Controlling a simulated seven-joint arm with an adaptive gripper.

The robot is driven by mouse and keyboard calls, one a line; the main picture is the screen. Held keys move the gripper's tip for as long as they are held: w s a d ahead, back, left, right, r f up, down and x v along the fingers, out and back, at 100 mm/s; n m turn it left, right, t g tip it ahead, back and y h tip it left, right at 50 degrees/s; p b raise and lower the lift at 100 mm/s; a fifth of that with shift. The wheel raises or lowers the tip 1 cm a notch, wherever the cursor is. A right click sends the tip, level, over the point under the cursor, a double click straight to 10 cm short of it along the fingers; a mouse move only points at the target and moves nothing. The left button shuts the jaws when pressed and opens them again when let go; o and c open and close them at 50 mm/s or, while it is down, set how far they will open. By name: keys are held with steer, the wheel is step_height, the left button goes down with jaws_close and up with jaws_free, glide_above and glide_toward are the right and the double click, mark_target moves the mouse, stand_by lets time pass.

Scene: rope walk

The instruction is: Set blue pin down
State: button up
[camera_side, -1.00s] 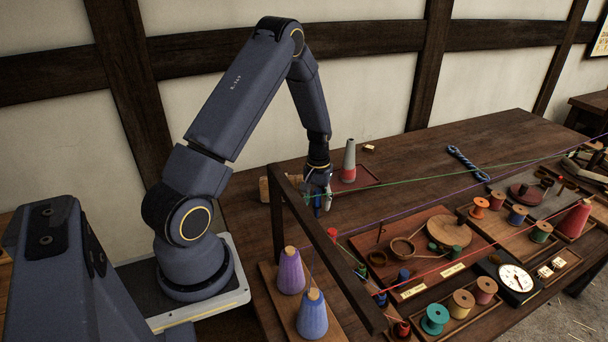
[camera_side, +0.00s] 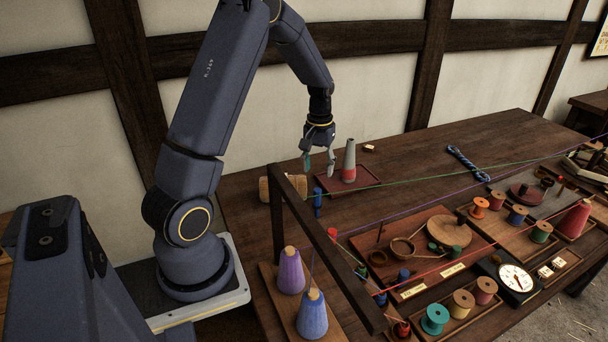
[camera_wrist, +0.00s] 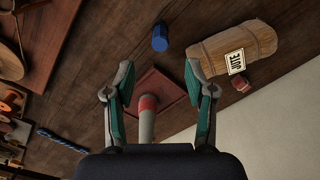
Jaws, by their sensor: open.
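The blue pin (camera_side: 317,202) stands upright on the dark wooden table, just left of the small reddish-brown tray. In the wrist view the blue pin (camera_wrist: 160,38) shows beyond the fingertips, with clear space between it and them. My gripper (camera_side: 319,171) is open and empty, held above the table and above the pin. In the wrist view both fingers of my gripper (camera_wrist: 158,78) are spread wide with nothing between the tips.
A grey and red cone (camera_side: 349,160) stands on the reddish-brown tray (camera_side: 368,184) beside my gripper. A bale labelled JUTE (camera_wrist: 232,50) lies near the pin. A dark wooden frame (camera_side: 325,245) and stretched coloured cords cross the table in front.

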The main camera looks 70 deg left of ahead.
steer(key=s+d+r+m+t, duration=0.2)
steer(key=d+r, duration=0.5)
steer(key=s+d+r+m+t, duration=0.1)
steer(key=s+d+r+m, duration=0.2)
steer(key=d+r, duration=0.45)
steer(key=s+d+r+m+t, duration=0.2)
steer(key=s+d+r+m, duration=0.1)
steer(key=s+d, duration=0.5)
steer(key=shift+s+r+m+t, duration=0.3)
steer(key=shift+s+m, duration=0.2)
steer(key=shift+s, duration=0.5)
steer(key=shift+o, duration=0.2)
